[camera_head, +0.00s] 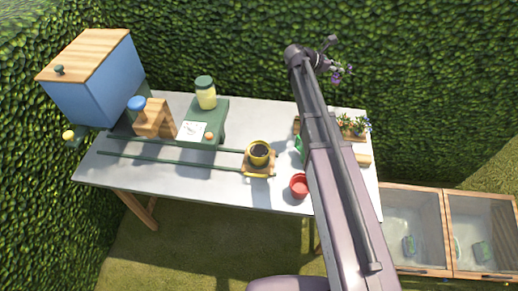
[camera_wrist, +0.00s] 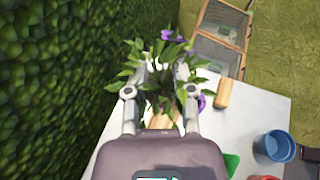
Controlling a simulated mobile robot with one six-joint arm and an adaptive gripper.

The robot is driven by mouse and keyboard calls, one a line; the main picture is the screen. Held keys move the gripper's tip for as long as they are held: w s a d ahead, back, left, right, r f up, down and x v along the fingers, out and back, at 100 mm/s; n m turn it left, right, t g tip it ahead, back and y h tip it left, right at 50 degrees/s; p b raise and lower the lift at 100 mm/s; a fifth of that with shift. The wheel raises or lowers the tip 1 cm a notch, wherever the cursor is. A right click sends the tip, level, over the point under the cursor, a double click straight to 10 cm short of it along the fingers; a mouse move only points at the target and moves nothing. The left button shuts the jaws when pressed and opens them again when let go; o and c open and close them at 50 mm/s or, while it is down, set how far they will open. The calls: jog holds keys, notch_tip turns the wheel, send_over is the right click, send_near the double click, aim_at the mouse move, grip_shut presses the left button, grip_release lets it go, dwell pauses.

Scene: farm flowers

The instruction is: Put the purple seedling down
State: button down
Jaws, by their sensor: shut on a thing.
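The purple seedling shows in the wrist view as green leaves with purple flowers (camera_wrist: 172,36) between the two fingers of my gripper (camera_wrist: 160,88). My gripper is shut on it; leaves hide the exact contact and the seedling's base. In the head view my gripper (camera_head: 324,58) is high at the top centre right, against the hedge, with the purple seedling (camera_head: 340,72) at its end. The seedling appears raised above the back right part of the table (camera_head: 225,185).
A yellow pot with dark soil (camera_head: 258,152) stands on a wooden carriage by green rails. A red pot (camera_head: 299,186) is at the front edge. Flowers in a wooden tray (camera_head: 354,137) are partly behind my arm. A blue pot (camera_wrist: 274,146) and crates (camera_head: 445,270) are nearby.

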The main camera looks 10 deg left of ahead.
jog(key=shift+r+p, duration=1.15)
jog(key=shift+r, duration=0.55)
